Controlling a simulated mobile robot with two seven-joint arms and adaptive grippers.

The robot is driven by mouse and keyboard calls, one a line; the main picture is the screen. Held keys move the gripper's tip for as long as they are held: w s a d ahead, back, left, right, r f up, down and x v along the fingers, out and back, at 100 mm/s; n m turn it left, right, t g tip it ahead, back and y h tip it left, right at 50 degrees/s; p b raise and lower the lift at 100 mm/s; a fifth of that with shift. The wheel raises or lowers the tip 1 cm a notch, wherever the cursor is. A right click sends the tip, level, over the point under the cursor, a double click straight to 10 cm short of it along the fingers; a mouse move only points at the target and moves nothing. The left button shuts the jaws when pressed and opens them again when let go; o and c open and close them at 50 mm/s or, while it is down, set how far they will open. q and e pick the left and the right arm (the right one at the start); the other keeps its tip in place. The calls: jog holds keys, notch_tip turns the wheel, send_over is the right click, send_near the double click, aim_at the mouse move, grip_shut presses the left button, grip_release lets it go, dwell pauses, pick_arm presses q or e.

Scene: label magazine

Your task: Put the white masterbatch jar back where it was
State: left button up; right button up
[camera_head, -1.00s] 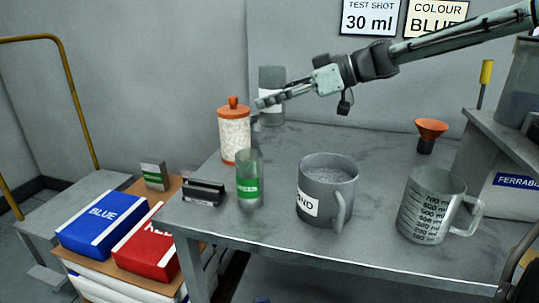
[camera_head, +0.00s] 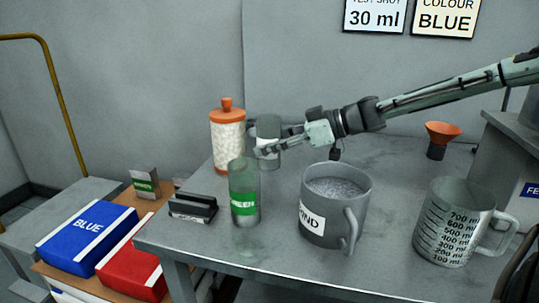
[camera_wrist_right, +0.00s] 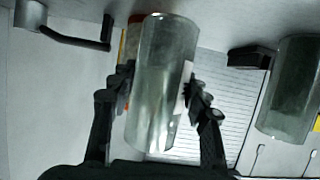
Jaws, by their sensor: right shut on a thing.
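The white masterbatch jar (camera_head: 268,131), a grey glassy cylinder with a white label, is upright behind the green-labelled jar (camera_head: 243,190). My right gripper (camera_head: 265,149) is shut on it, reaching in from the right. In the right wrist view the same jar (camera_wrist_right: 163,85) is between the two fingers of the gripper (camera_wrist_right: 160,90), with its label edge at the right. The head view does not clearly show whether its base touches the table (camera_head: 400,165). My left gripper is not in view.
An orange-lidded jar of white pellets (camera_head: 228,140) stands close left of the held jar. A grey mug (camera_head: 330,235), a measuring jug (camera_head: 450,225) and an orange funnel (camera_head: 442,130) stand to the right. A black block (camera_head: 192,208) lies by the left edge.

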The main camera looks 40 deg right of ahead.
jog(key=shift+f, duration=1.3)
jog(key=o, duration=1.3)
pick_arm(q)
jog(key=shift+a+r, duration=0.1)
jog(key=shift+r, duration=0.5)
